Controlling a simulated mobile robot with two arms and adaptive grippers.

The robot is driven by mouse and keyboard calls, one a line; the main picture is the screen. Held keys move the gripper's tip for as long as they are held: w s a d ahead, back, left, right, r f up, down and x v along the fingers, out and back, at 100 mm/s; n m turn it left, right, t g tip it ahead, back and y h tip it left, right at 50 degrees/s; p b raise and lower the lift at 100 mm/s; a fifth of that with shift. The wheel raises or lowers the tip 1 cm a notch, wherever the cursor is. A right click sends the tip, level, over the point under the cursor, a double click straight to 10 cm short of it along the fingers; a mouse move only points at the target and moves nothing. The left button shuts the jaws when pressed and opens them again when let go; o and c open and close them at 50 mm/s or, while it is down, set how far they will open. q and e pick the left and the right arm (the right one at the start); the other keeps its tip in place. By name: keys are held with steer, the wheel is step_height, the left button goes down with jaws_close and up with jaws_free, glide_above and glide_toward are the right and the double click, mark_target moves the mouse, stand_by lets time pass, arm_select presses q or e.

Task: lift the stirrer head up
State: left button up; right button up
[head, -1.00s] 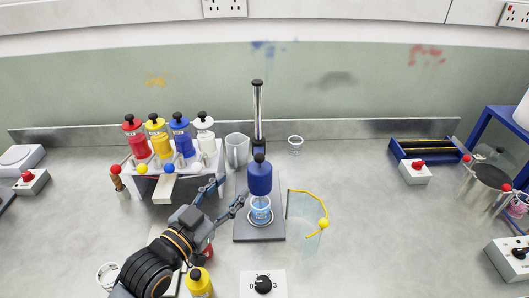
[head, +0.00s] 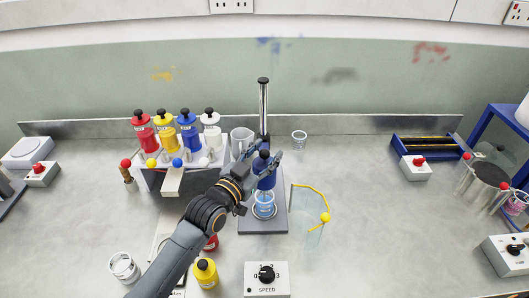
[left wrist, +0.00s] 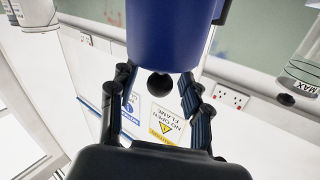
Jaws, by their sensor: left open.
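The blue stirrer head (head: 267,182) sits on the upright metal post (head: 263,105) of a dark stand, low over a beaker (head: 264,205) with blue contents. My left gripper (head: 262,157) is at the top of the stirrer head, its open fingers on either side of the black top knob. In the left wrist view the blue stirrer head (left wrist: 172,30) fills the top middle. The black knob (left wrist: 160,84) shows between the open fingers of the left gripper (left wrist: 158,92); I cannot tell whether they touch it. My right gripper is not in view.
A clear guard with a yellow frame (head: 325,217) stands right of the stand. A speed dial box (head: 266,279) is in front.

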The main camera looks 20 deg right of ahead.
arm_select(q)
jaws_close()
step_height(320, 180, up, 10)
steer(key=p, duration=0.6)
steer(key=shift+f, duration=0.2)
